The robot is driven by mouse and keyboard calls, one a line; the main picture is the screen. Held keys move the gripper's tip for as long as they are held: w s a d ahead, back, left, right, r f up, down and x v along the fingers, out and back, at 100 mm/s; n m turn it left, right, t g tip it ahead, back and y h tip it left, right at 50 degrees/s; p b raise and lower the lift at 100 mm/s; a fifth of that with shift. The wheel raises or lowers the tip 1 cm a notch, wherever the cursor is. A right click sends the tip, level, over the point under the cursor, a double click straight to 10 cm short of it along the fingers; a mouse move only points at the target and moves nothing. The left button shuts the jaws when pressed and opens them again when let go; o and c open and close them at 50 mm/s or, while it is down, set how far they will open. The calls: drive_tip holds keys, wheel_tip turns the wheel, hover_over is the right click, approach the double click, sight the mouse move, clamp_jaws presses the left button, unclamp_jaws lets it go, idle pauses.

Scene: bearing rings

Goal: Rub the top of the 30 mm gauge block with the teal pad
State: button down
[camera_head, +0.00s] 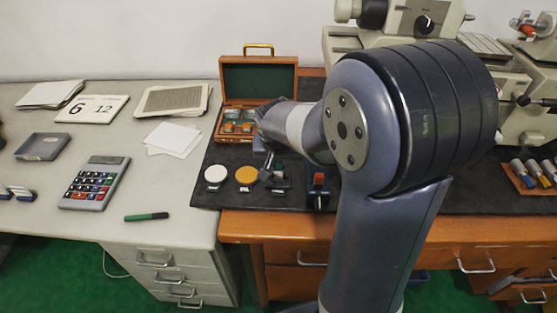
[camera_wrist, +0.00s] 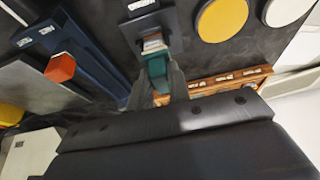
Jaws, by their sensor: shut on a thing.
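My gripper (camera_wrist: 160,82) is shut on the teal pad (camera_wrist: 156,68), seen in the wrist view between the fingers. A small pale metal block (camera_wrist: 152,43) sits in a dark square holder (camera_wrist: 146,24) just beyond the pad. They look very close; I cannot tell whether they touch. The block's size marking is too small to read, so I cannot confirm it is the 30 mm gauge block. In the head view the pad (camera_head: 279,168) shows as a small teal patch above the dark holder (camera_head: 280,184); my arm hides part of the gripper.
A yellow disc (camera_head: 246,176) and a white disc (camera_head: 215,175) lie left of the holder on the dark mat (camera_head: 228,197). A blue stand with a red block (camera_head: 319,180) is to its right. The open wooden case (camera_head: 259,78) stands behind, holding several metal pieces.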

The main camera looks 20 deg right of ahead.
drive_tip(key=shift+s, duration=0.15)
drive_tip(key=shift+s+a, duration=0.25)
drive_tip(key=shift+s, duration=0.35)
drive_tip(key=shift+w+b, duration=0.15)
drive_tip(key=shift+b, duration=0.2)
idle(0.7)
drive_tip(key=shift+w+d+f, duration=0.1)
drive_tip(key=shift+w+d, duration=0.15)
drive_tip(key=shift+w, duration=0.35)
drive_tip(key=shift+s, duration=0.1)
idle(0.5)
drive_tip(key=shift+s+a, duration=0.25)
drive_tip(key=shift+s, duration=0.45)
drive_tip(key=shift+w, duration=0.2)
drive_tip(key=shift+w+d, duration=0.25)
drive_tip(key=shift+w, duration=0.4)
